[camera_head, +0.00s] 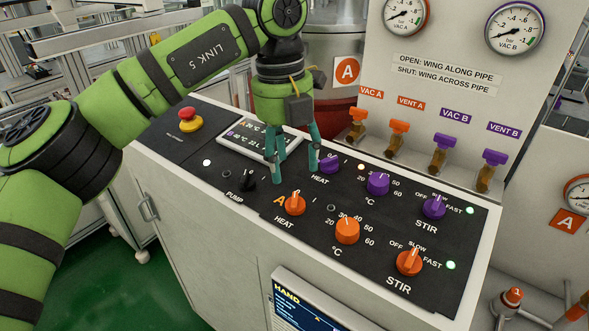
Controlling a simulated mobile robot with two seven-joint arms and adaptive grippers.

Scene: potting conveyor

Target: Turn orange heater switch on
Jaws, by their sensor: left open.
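The orange heater switch (294,205) is a round knob marked A and HEAT on the dark sloping panel. Its white pointer stands nearly upright in the picture, with an "I" mark to its right. A small dark lamp (331,208) sits right of it. My left gripper (296,177) points down over the panel, its two teal fingers apart and empty. The fingertips show just above and behind the orange heater switch; I cannot tell their exact height. The purple heater switch (329,164) is close by the right finger. My right gripper is not in view.
Nearby are the black pump switch (248,179), orange temperature knob (347,231), orange stir knob (409,262), purple temperature knob (378,183) and purple stir knob (434,207). A red emergency button (188,119) stands at the left. Several valves, including an orange one (357,125), line the back.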

